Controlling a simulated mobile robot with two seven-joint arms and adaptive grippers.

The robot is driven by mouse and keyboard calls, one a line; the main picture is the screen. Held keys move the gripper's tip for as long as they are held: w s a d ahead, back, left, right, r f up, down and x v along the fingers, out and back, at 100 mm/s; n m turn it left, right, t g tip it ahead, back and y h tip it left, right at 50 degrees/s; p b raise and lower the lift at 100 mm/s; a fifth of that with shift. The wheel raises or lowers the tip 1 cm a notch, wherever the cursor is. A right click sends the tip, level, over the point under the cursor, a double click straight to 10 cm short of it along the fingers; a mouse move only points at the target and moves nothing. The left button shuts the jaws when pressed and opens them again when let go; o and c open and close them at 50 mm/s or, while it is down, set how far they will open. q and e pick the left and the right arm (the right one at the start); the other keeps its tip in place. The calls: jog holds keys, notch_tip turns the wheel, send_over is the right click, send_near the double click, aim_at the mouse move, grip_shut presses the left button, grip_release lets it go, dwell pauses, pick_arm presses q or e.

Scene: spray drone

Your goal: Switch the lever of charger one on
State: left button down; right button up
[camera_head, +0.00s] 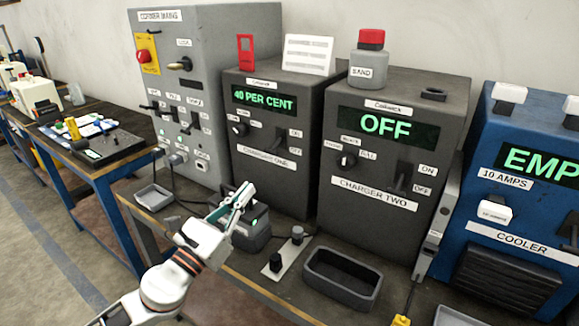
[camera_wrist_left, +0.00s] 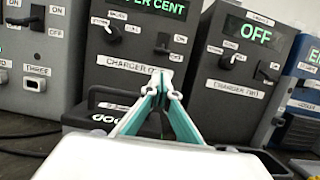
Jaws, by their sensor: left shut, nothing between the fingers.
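Charger one (camera_head: 270,180) is a dark grey box with a green display reading "40 PER CENT"; it also shows in the left wrist view (camera_wrist_left: 110,45). Its dark lever (camera_head: 279,143) is at the right of the front panel, beside the ON and OFF labels. The lever also shows in the left wrist view (camera_wrist_left: 162,43); I cannot tell surely which label it points to. My left gripper (camera_head: 246,190) is shut and empty, in front of and below charger one's panel. Its fingertips (camera_wrist_left: 161,80) appear below the lever, apart from it. My right gripper is not in view.
Charger two (camera_head: 372,230), reading "OFF", stands to the right, then a blue cooler (camera_head: 500,240). A grey mains cabinet (camera_head: 205,40) stands left. A battery-like block (camera_head: 250,236) sits below charger one. An empty dark tray (camera_head: 343,280) lies on the bench.

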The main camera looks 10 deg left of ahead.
pick_arm(q)
jog(key=shift+w+d+r, duration=0.1)
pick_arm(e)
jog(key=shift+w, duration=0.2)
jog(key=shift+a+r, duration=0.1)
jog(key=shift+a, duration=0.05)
pick_arm(q)
jog(key=shift+r, duration=0.1)
jog(key=shift+w+r, duration=0.15)
jog(key=shift+w, duration=0.15)
jog(key=p, duration=0.2)
send_near(282, 148)
jog(key=w+r, duration=0.1)
jog(key=w, duration=0.1)
jog(key=shift+w+d+r, duration=0.1)
jog(key=shift+w+d, duration=0.6)
jog(key=shift+w, duration=0.2)
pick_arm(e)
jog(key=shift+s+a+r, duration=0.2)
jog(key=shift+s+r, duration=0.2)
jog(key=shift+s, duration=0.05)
